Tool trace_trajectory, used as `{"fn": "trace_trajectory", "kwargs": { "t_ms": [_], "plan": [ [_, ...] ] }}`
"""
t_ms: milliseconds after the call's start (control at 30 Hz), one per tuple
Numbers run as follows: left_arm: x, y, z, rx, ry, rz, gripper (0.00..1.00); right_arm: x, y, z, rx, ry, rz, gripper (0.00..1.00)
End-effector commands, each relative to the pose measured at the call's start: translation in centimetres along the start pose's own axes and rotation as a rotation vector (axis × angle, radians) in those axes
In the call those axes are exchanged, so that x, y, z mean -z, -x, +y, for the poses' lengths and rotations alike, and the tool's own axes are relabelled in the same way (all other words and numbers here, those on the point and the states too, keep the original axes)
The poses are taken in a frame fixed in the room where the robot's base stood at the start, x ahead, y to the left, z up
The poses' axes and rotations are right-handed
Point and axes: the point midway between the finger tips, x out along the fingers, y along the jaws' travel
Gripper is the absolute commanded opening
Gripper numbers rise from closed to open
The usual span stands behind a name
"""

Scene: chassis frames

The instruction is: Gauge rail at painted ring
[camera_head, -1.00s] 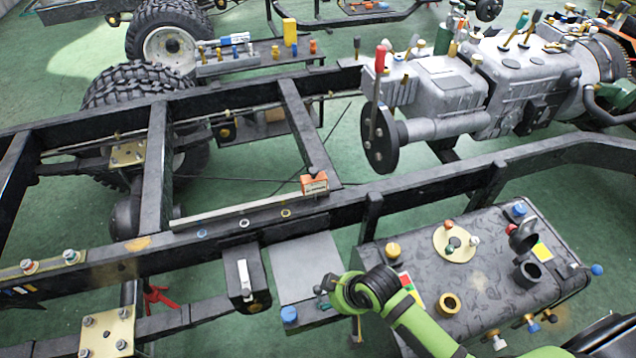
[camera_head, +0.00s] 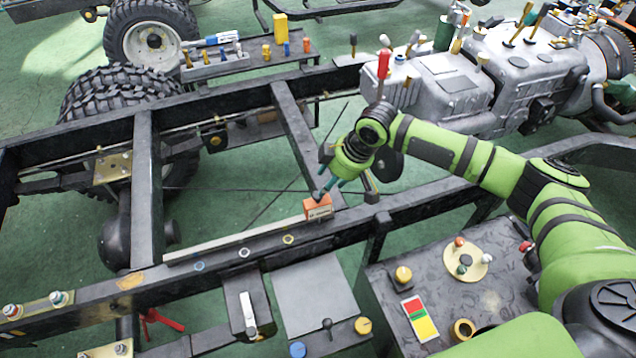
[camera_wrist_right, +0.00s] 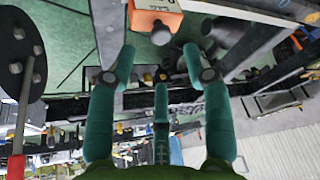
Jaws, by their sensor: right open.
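The orange gauge block (camera_head: 318,208) sits on the dark chassis rail (camera_head: 400,208), at the right end of a pale straight strip (camera_head: 235,240). Along the rail are painted rings: a bluish one (camera_head: 199,267), a white one (camera_head: 244,252) and a yellow one (camera_head: 289,239). My right gripper (camera_head: 328,189) is open, its teal fingers pointing down just above and behind the gauge. In the right wrist view the open fingers (camera_wrist_right: 158,68) are spread and empty, with the orange gauge (camera_wrist_right: 158,18) beyond their tips. Whether a finger touches it, I cannot tell. My left gripper is not in view.
A grey plate (camera_head: 312,290) with blue and yellow knobs lies in front of the rail. A dark cart top (camera_head: 480,295) carries a round cream dish (camera_head: 466,258). The engine (camera_head: 500,80) stands behind my right arm. Frame crossmembers (camera_head: 295,130) run behind the rail.

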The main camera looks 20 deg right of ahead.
Motion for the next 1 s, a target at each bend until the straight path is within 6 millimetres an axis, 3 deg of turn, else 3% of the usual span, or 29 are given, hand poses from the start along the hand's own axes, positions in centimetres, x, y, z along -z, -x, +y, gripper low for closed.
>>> {"fn": "trace_trajectory", "kwargs": {
  "t_ms": [100, 267, 500, 767, 800, 900, 1000],
  "plan": [
    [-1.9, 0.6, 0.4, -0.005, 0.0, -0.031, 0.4, 0.0, -1.6, -0.2, 0.003, 0.0, -0.003, 0.5],
    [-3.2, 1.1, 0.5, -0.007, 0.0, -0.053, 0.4, 0.1, -4.2, -0.2, 0.002, 0.0, -0.002, 0.5],
    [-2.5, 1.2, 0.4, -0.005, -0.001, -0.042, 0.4, 0.1, -6.3, -0.1, 0.0, 0.001, 0.001, 0.5],
    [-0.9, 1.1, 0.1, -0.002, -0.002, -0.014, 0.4, 0.1, -6.5, -0.1, 0.0, 0.002, 0.001, 0.5],
    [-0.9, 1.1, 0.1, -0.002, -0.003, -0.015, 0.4, 0.1, -6.5, -0.1, 0.0, 0.002, 0.001, 0.42],
    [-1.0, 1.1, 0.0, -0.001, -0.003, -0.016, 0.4, 0.1, -6.5, -0.1, 0.0, 0.002, 0.001, 0.02],
    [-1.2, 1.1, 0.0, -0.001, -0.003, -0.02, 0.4, 0.1, -6.5, -0.1, 0.0, 0.002, 0.001, 0.0]
  ]
}}
